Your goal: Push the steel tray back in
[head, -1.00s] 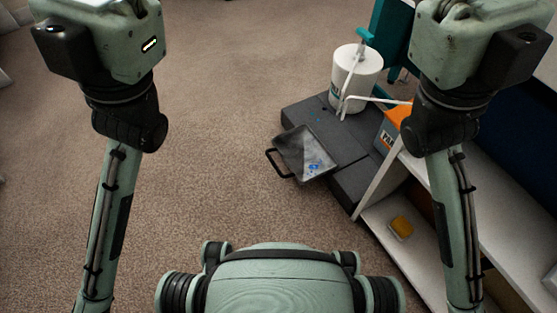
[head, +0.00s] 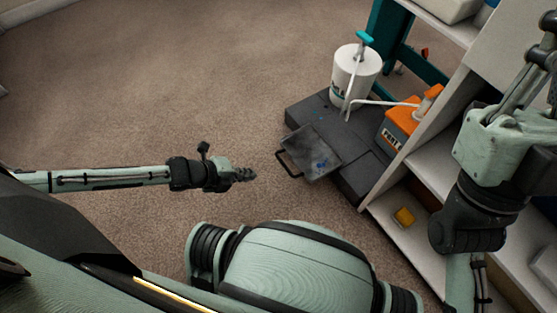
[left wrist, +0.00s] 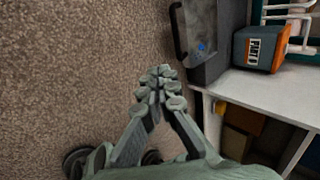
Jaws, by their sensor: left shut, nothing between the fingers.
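The steel tray (head: 312,150) sticks out of a low dark grey unit (head: 358,183) on the carpet. It has a black handle (head: 285,165) at its near left end and blue stains on its surface. In the left wrist view the tray (left wrist: 203,22) and its handle (left wrist: 178,35) are at the top, beyond my fingertips. My left gripper (head: 248,174) is shut and empty, left of the handle and apart from it. It also shows in the left wrist view (left wrist: 160,76). My right gripper is out of view.
The carpet (head: 150,110) on the left is clear.

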